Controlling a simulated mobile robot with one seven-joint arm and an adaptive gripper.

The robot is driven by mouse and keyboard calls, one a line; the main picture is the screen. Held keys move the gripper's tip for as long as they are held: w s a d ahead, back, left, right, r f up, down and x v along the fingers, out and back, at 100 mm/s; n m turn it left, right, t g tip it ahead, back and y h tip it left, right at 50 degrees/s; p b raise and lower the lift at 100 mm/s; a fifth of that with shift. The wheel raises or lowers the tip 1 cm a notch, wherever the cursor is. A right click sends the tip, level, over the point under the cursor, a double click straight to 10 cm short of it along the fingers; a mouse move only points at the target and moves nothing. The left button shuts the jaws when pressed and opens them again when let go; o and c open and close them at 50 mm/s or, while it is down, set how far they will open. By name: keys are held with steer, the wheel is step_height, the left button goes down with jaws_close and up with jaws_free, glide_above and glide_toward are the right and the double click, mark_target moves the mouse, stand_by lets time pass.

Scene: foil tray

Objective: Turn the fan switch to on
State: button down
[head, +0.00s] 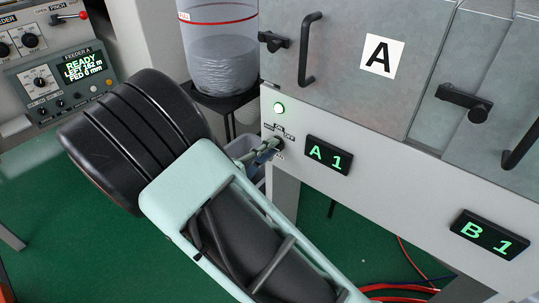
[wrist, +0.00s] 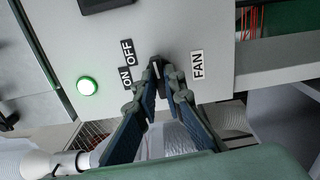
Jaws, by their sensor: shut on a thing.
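The fan switch (wrist: 155,62) is a small dark knob on a pale panel, between the OFF label (wrist: 129,52) and ON label (wrist: 126,78) on one side and the FAN label (wrist: 198,65) on the other. My gripper (wrist: 162,74) is shut on the knob, its two blue-padded fingers on either side. The fingers hide most of the knob, so I cannot tell which label it points to. A round lamp (wrist: 88,86) beside the labels glows green. In the head view my gripper (head: 266,153) reaches the panel below the lit lamp (head: 279,108).
Cabinet A (head: 350,60) with a handle and latch stands above the panel. Displays A1 (head: 328,155) and B1 (head: 489,234) are to the right. A clear hopper (head: 222,45) stands behind my arm. A feeder console (head: 60,75) is at the far left. Red hoses lie on the green floor.

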steer(key=shift+m+b, duration=0.3)
steer(key=shift+m, duration=0.1)
steer(key=c, duration=2)
jaws_free()
steer(key=shift+s, duration=0.1)
steer(key=v, duration=1.2)
